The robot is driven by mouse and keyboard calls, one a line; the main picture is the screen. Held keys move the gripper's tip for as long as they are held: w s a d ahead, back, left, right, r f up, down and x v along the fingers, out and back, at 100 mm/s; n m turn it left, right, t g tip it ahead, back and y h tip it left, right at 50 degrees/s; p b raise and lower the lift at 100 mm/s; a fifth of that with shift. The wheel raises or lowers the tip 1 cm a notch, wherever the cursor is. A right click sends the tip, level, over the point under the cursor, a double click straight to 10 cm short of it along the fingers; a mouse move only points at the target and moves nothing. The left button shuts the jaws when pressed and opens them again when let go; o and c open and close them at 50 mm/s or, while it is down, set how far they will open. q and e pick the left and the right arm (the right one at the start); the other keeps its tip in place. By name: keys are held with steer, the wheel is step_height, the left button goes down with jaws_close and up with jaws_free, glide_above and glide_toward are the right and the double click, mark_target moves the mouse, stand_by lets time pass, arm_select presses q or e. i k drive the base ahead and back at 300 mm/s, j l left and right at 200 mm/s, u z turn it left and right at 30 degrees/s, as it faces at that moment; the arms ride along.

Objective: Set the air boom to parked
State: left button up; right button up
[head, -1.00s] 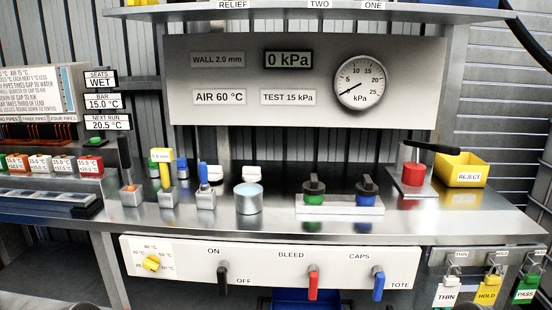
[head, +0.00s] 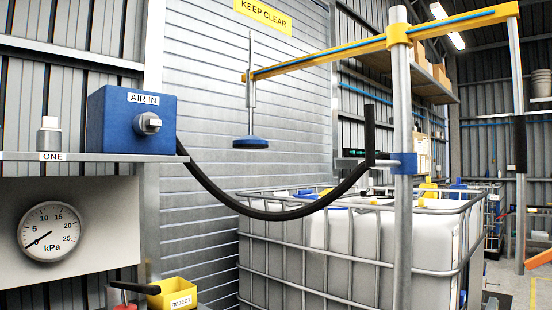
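The air boom (head: 340,54) is a long yellow arm with a blue line along it, set across a grey upright post (head: 402,110). Its left end reaches in front of the ribbed grey shutter wall. A rod with a round blue pad (head: 250,142) hangs from that end. At the right end a grey bar with a black grip (head: 520,145) hangs down. A blue collar (head: 404,163) on the post has a bracket to its left, where a black hose end (head: 369,135) stands upright. No parked mark is readable. Neither gripper is in view.
A black hose (head: 250,210) sags from the blue AIR IN box (head: 130,120) to the bracket. A caged white tank (head: 350,250) stands behind the post. A yellow KEEP CLEAR sign (head: 263,16) is on the shutter. The yellow REJECT bin (head: 172,296) and gauge (head: 48,229) are lower left.

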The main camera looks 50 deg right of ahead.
mark_target(405, 163)
steer(key=z, duration=2.25)
